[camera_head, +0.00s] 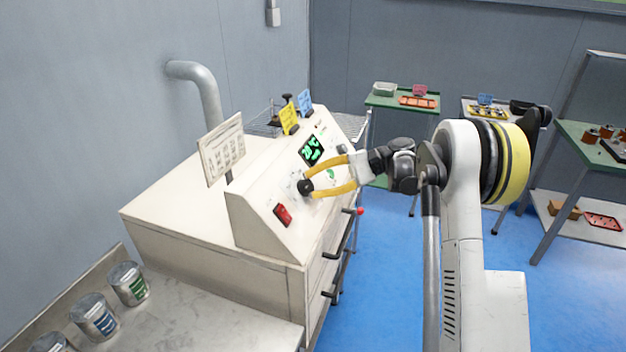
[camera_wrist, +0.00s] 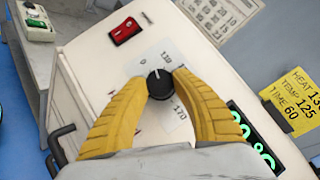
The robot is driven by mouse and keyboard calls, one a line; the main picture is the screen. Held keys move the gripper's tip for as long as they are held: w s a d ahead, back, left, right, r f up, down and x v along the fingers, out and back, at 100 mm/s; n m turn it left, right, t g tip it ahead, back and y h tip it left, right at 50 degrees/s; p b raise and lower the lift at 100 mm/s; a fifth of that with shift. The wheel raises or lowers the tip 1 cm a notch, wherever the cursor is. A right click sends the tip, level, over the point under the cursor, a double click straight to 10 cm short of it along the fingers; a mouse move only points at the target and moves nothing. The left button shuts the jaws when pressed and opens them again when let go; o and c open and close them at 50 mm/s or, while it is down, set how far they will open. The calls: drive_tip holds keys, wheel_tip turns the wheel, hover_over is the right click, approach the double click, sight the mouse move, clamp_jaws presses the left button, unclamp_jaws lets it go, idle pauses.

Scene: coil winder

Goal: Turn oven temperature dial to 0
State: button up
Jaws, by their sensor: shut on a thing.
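The oven temperature dial (camera_wrist: 160,84) is a small black knob with a white mark, on the oven's sloped cream panel. In the head view the dial (camera_head: 305,187) sits between the red switch and the green display. My gripper (camera_head: 309,184) has yellow fingers. In the wrist view the gripper (camera_wrist: 160,80) is shut on the dial, one fingertip on each side. The white mark points toward the upper part of the scale; its exact reading is hard to tell.
A red rocker switch (camera_head: 283,214) and a green digital display (camera_head: 311,151) flank the dial. Black door handles (camera_head: 341,254) stick out on the oven front. A steel bench (camera_head: 200,318) with several labelled cans stands at lower left. Blue floor is open to the right.

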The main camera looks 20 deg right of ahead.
sight(312, 186)
drive_tip(key=shift+a+r+n+g+h+p, duration=0.1)
drive_tip(key=shift+n+g+h+p, duration=0.65)
drive_tip(key=shift+n, duration=0.85)
drive_tip(key=o, duration=1.2)
wheel_tip(312, 186, up, 10)
drive_tip(key=shift+f, duration=0.1)
